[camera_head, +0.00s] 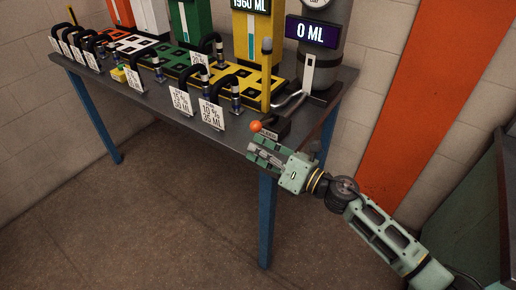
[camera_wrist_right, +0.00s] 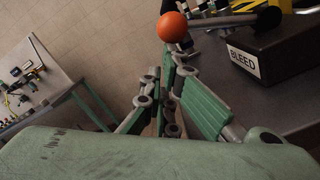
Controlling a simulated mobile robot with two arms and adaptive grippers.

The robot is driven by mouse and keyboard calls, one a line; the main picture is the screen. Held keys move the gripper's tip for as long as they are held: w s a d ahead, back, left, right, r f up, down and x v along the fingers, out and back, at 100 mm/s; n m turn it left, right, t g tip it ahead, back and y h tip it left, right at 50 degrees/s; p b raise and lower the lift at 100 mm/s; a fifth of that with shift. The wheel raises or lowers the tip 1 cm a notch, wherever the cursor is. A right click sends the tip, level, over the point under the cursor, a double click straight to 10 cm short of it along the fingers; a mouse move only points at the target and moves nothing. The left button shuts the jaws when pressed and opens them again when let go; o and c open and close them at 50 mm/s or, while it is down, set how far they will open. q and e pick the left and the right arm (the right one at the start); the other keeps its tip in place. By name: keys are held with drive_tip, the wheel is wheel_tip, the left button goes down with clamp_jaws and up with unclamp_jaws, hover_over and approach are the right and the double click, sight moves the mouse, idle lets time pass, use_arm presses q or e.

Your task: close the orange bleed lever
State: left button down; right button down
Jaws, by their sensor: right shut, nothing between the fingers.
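The bleed lever ends in an orange ball (camera_head: 256,126) at the table's front right. In the right wrist view the orange ball (camera_wrist_right: 172,27) sits on a grey rod that runs right to a dark pivot. The rod stands over a dark block with a white BLEED label (camera_wrist_right: 244,62). My right gripper (camera_head: 257,150) is shut and empty, just below and in front of the ball in the head view. In the wrist view its green fingers (camera_wrist_right: 170,95) point toward the ball. Whether they touch it cannot be told. My left gripper is not in view.
The dark table (camera_head: 215,138) holds several black hoses and white cards, such as one reading 35 ML (camera_head: 211,114). A grey cylinder with a 0 ML display (camera_head: 311,32) stands behind the bleed block. A yellow post (camera_head: 266,80) rises nearby. The floor in front is clear.

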drive_tip(key=shift+r, duration=0.25)
drive_tip(key=r+m+p, duration=0.1)
drive_tip(key=r+p, duration=0.1)
drive_tip(key=r+m+p, duration=0.2)
drive_tip(key=p, duration=0.1)
drive_tip(key=r+m+p, duration=0.2)
drive_tip(key=p, duration=0.1)
drive_tip(key=shift+w+d, duration=0.3)
drive_tip(key=shift+w, duration=0.1)
wheel_tip(320, 180, up, 5)
drive_tip(key=m+p, duration=0.6)
hover_over(260, 129)
drive_tip(key=d, duration=0.3)
drive_tip(key=shift+w+d+r, duration=0.15)
drive_tip(key=shift+w+r, duration=0.05)
drive_tip(key=shift+w, duration=0.3)
drive_tip(key=shift+w+d+r, duration=0.15)
drive_tip(key=shift+w+d, duration=0.05)
drive_tip(key=shift+w, duration=0.3)
drive_tip(key=shift+w+d+r, duration=0.15)
drive_tip(key=shift+w+r, duration=0.05)
drive_tip(key=shift+w, duration=0.3)
